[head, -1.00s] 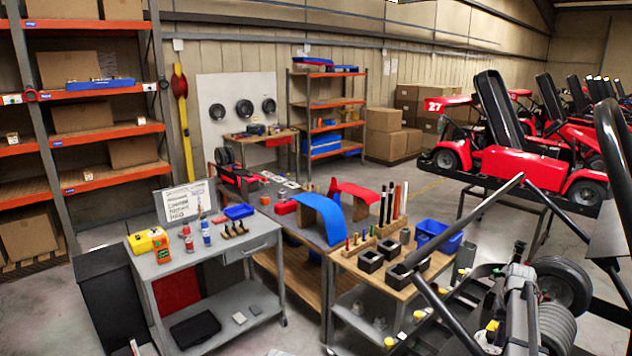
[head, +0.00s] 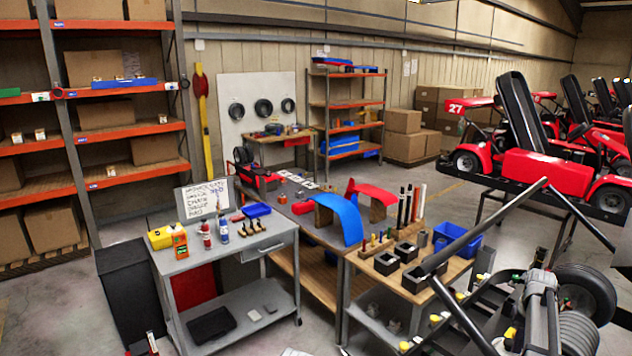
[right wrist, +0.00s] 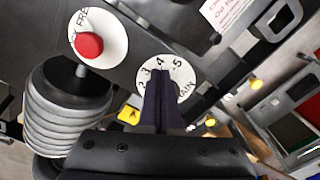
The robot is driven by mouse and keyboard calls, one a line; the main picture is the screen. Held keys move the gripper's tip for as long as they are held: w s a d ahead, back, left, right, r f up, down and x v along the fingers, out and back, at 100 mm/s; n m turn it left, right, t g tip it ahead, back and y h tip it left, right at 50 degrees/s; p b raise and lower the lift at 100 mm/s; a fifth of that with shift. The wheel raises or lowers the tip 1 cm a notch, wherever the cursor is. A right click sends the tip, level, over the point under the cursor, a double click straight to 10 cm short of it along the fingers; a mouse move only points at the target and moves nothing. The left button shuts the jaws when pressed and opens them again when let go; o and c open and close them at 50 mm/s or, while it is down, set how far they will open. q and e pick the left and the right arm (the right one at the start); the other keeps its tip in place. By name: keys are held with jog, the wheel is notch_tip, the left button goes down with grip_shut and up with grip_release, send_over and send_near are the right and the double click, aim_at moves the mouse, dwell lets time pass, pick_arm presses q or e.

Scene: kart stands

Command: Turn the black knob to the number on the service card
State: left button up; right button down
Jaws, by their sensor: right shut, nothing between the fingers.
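In the right wrist view, a round white dial (right wrist: 181,72) shows the numbers 3, 4 and 5 and part of a word ending in "AIN". My right gripper (right wrist: 162,82) is shut and empty, its dark fingers in front of the dial's middle. They hide the black knob, so I cannot tell its setting or whether they touch it. A white card with red print (right wrist: 226,14) is cut off at the top edge; its text is not fully readable, and I cannot tell if it is the service card. My left gripper is not in view.
A red button on a white disc (right wrist: 88,45) and a ribbed grey cylinder (right wrist: 68,110) lie left of the dial. In the head view, a grey cart (head: 215,250) with a handwritten board (head: 205,200) and a workbench (head: 330,240) stand beyond. Black bars cross the right foreground.

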jog(key=shift+w+a, duration=0.2)
jog(key=shift+a, duration=0.5)
jog(key=shift+w+a, duration=0.4)
dwell(0.4)
jog(key=shift+s, duration=0.1)
jog(key=shift+s+a, duration=0.2)
jog(key=shift+a, duration=0.1)
notch_tip(320, 180, up, 6)
jog(key=p, duration=0.6)
